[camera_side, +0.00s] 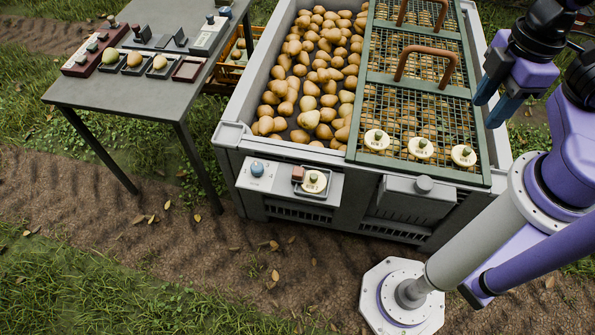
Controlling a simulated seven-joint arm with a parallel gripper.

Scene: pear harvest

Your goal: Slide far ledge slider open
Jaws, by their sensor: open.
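My gripper (489,108) is at the right, beside the right rim of the big grey crate (230,134), its two dark blue fingers apart and nothing seen between them. My gripper is above and to the right of both, touching neither. I cannot tell which part is the far ledge slider, nor its position.
Loose pears (308,80) fill the crate's left part. A green mesh lid (415,97) with brown handles (426,52) covers the right part; three pale discs (421,148) lie on it. A grey table (100,91) at left holds small trays and knobbed boxes (95,52).

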